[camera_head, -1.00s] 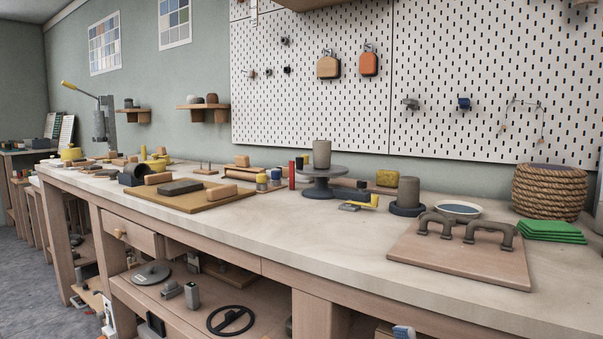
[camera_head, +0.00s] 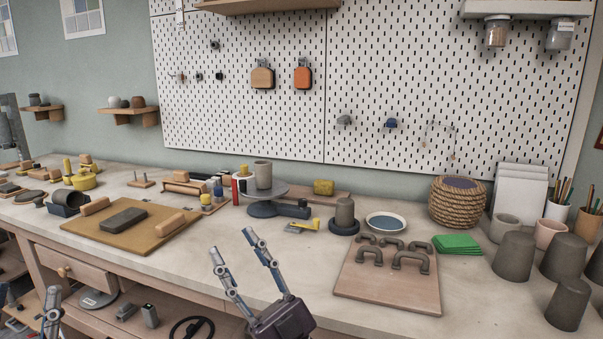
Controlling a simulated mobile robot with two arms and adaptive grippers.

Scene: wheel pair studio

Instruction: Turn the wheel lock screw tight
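A dark turntable wheel (camera_head: 266,192) stands on the bench with a grey clay cup (camera_head: 263,174) on its head. A dark block-like part (camera_head: 292,209) sits at the right of its base; I cannot tell whether this is the lock screw. A second, low dark wheel (camera_head: 344,227) stands to its right under a clay cylinder (camera_head: 345,210). My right gripper (camera_head: 232,243) is open and empty, in front of and below the turntable wheel, touching nothing visible. Part of my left gripper (camera_head: 51,300) shows at the lower left edge; its opening is unclear.
A yellow-handled tool (camera_head: 301,226) lies between the wheels. A board with dark handles (camera_head: 388,288), a blue-filled dish (camera_head: 387,222), a green stack (camera_head: 458,244) and several clay pots (camera_head: 513,256) stand at right. A tan board (camera_head: 125,239) lies at left.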

